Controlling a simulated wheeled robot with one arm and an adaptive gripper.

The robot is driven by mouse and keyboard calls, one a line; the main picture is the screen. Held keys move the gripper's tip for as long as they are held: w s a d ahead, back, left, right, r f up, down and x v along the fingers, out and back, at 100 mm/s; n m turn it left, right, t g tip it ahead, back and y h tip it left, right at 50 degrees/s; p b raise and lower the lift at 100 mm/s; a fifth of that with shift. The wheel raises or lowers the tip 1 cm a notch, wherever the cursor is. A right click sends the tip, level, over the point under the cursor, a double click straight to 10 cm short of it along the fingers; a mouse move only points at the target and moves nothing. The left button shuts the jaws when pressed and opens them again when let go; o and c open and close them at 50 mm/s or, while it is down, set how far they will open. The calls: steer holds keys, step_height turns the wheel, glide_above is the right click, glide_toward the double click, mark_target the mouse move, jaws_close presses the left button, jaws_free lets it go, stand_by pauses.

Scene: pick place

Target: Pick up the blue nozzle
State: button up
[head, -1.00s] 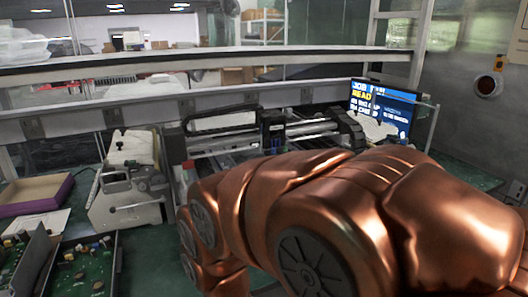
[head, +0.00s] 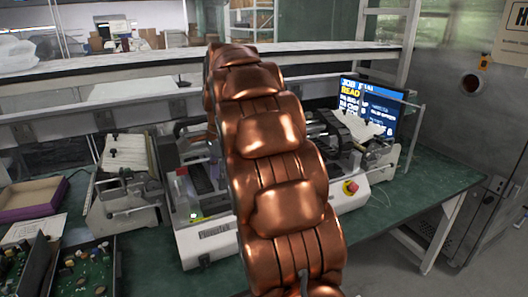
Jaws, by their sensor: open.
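I cannot make out a blue nozzle in the head view. My copper arm rises from the bottom centre and covers the middle of a white bench machine (head: 206,243), where small parts may be hidden. My gripper is not visible; only the arm links show.
The machine stands on a green bench (head: 425,178) with a red stop button (head: 351,187) at its front right. A lit monitor (head: 368,105) is behind it. At left are a white feeder-like device (head: 125,200), a purple box (head: 30,199) and circuit boards (head: 88,270). The bench is clear at right.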

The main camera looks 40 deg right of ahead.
steer(key=shift+w+d+r+m+t+p, duration=0.15)
steer(key=shift+w+d+m+t+p, duration=0.55)
steer(key=shift+d+m, duration=2.45)
steer(key=shift+w+d+r+m+t+p, duration=0.1)
steer(key=shift+w+d+m+p, duration=1.1)
steer(key=shift+d, duration=3.9)
steer(key=shift+w+d+r+m+t+p, duration=0.15)
steer(key=shift+w+d+m+t+p, duration=0.55)
steer(key=shift+d+m, duration=2.45)
steer(key=shift+w+d+f+n+g+p, duration=0.15)
steer(key=shift+w+d+f+n+p, duration=0.15)
steer(key=shift+f, duration=0.2)
steer(key=shift+w+d+f+n+g+p, duration=0.1)
steer(key=shift+d+f+n+g, duration=0.1)
steer(key=shift+f+n, duration=0.25)
steer(key=shift+w+d+f+n+g+p, duration=0.15)
steer(key=shift+w+d+f+n+p, duration=0.1)
steer(key=shift+f, duration=0.35)
steer(key=shift+x, duration=0.9)
steer(key=shift+c, duration=0.3)
steer(key=c, duration=0.8)
